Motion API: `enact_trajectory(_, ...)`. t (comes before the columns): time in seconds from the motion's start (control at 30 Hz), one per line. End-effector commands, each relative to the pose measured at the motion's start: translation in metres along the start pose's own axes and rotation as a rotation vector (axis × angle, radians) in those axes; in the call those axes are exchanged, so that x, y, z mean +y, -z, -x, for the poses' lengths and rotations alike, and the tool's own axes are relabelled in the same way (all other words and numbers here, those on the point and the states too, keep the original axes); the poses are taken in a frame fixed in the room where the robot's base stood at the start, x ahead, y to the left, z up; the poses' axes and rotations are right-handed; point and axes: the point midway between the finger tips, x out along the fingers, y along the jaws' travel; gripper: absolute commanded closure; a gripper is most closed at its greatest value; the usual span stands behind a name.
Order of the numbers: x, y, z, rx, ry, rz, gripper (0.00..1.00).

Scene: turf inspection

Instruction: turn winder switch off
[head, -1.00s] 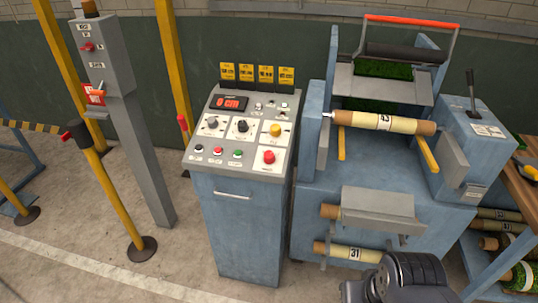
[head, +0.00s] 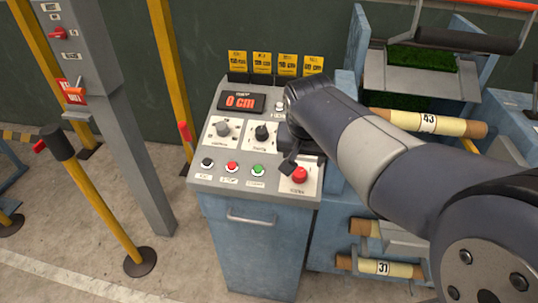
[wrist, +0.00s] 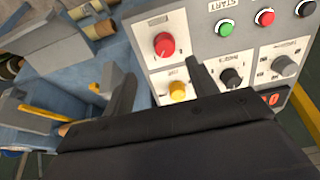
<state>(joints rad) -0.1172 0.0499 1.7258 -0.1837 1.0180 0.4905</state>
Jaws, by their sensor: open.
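The control panel (head: 250,185) carries a grey knob (head: 222,128), a black knob (head: 262,132) and a red mushroom button (head: 299,175). I cannot read which one is labelled winder. A yellow knob (wrist: 178,91) shows in the wrist view, hidden behind my arm in the head view. My gripper (wrist: 160,72) is open and empty over the panel's right part. In the wrist view its fingers are spread, with the yellow knob between them, near the right finger. The red button (wrist: 164,44) lies just beyond the fingertips. Contact cannot be told.
Black, red and green (head: 258,170) buttons line the panel's front edge. A display (head: 240,102) reads 0 cm. The blue winding machine (head: 340,240) with rolls (head: 430,122) stands close on the right. A grey post (head: 125,130) with a red-handled switch and yellow barrier posts stand left.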

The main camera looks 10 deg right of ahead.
Motion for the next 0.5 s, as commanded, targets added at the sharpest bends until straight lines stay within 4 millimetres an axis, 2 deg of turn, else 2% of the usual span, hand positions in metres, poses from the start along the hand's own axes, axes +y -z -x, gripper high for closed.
enact_trajectory(0.23, -0.002, 0.006, -0.018, 0.002, -0.005, -0.011, 0.45)
enact_trajectory(0.5, -0.002, 0.005, -0.070, 0.000, -0.005, -0.010, 0.45)
